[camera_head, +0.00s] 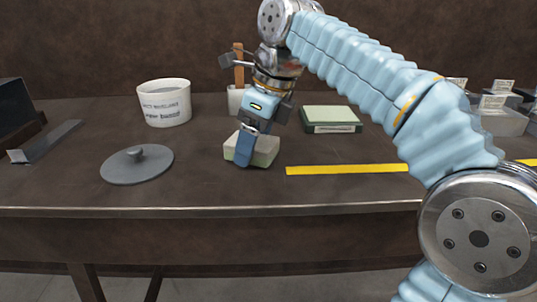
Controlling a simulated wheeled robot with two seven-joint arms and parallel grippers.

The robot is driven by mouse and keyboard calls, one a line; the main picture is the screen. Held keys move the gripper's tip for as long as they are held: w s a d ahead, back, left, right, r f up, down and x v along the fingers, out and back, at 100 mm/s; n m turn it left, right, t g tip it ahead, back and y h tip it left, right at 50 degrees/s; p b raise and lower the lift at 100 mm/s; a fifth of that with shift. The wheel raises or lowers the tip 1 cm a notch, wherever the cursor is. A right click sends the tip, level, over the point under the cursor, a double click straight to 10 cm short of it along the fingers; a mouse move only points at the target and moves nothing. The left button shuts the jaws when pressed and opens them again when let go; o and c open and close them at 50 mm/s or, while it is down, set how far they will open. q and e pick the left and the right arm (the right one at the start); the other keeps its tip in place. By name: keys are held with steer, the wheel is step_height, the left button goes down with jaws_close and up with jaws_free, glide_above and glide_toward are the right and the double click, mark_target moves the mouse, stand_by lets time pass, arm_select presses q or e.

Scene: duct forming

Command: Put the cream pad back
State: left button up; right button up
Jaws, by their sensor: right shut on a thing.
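The cream pad (265,152) is a small pale block with a greenish end, low at the middle of the brown table. My right gripper (245,150) comes down on it from above and is shut on it. The fingers hide part of the pad's front. I cannot tell whether the pad touches the table or is just above it. My left gripper is not in view.
A white tub (164,103) and a grey round lid with a knob (137,166) are on the left. A grey metal strip (50,142) lies farther left. A yellow strip (345,169) lies right of the pad. Grey labelled bins (497,117) stand at the far right.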

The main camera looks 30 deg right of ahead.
mark_target(270, 144)
steer(key=shift+f, duration=0.3)
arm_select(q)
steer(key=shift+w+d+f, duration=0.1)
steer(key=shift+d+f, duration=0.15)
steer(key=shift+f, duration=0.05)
arm_select(e)
steer(key=shift+r, duration=0.15)
steer(key=shift+s+f, duration=0.15)
steer(key=shift+f, duration=0.55)
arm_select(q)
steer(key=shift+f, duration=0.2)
arm_select(e)
steer(key=o, duration=1.1)
steer(key=shift+f, duration=0.1)
steer(key=shift+r, duration=0.3)
arm_select(q)
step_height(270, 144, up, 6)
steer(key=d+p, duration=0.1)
steer(key=p, duration=0.5)
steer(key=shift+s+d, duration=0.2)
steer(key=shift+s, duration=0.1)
arm_select(e)
steer(key=v, duration=1.2)
steer(key=shift+r, duration=0.45)
